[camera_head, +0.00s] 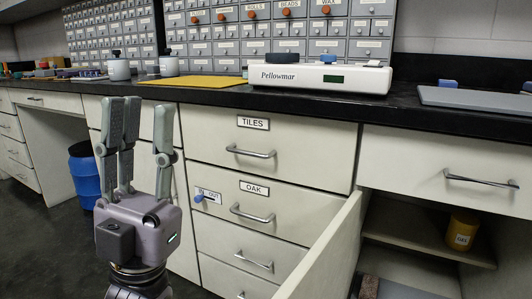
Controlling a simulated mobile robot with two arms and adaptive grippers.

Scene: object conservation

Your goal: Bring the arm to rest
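My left gripper (140,104) stands upright in the left half of the head view, in front of the white drawers. Its grey fingers point up and are spread apart, with nothing between them. It is open and empty, and it hides part of the cabinet fronts and counter edge behind it. My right gripper is not in view.
A black counter (450,116) carries a white Pellowmar scale (320,78), a yellow mat (194,81) and a grey board (473,98). Below are the TILES drawer (312,152) and OAK drawer (305,207). A cabinet door (335,255) stands open. A blue barrel (85,178) is at left.

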